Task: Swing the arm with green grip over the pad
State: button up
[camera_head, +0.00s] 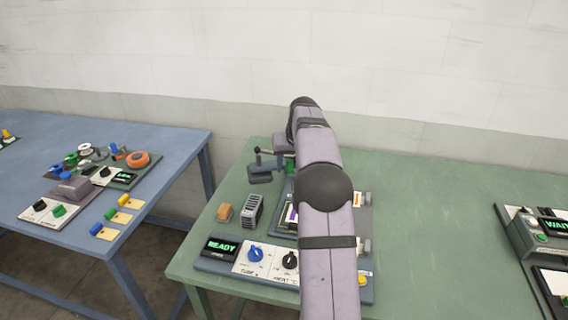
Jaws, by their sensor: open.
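A dark flat plate (260,178) hangs on the press's swing arm at the back left of the press, off to the side of the pad. The green grip (290,166) shows as a small green piece right of the plate, partly covered by my arm. My gripper (279,161) is small and dark beside the green grip, open, partly hidden; I cannot tell whether its fingers are around the grip or touch it. The pad area (288,218) in front of the plate is largely hidden behind my arm.
A control panel (262,259) with a READY display, a blue knob and a black knob lies at the table's front. Another device (540,240) sits far right. The green table between is clear.

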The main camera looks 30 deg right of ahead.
jog(key=shift+s, duration=0.2)
jog(key=shift+s+d+b, duration=0.3)
jog(key=shift+s+b, duration=0.05)
jog(key=shift+s, duration=0.2)
jog(key=shift+s, duration=0.15)
jog(key=shift+s+d, duration=0.3)
jog(key=shift+s, duration=0.1)
dwell(0.4)
jog(key=shift+s+d, duration=0.4)
jog(key=shift+s, duration=0.15)
jog(key=shift+s+d, duration=0.4)
jog(key=shift+s, duration=0.05)
dwell(0.4)
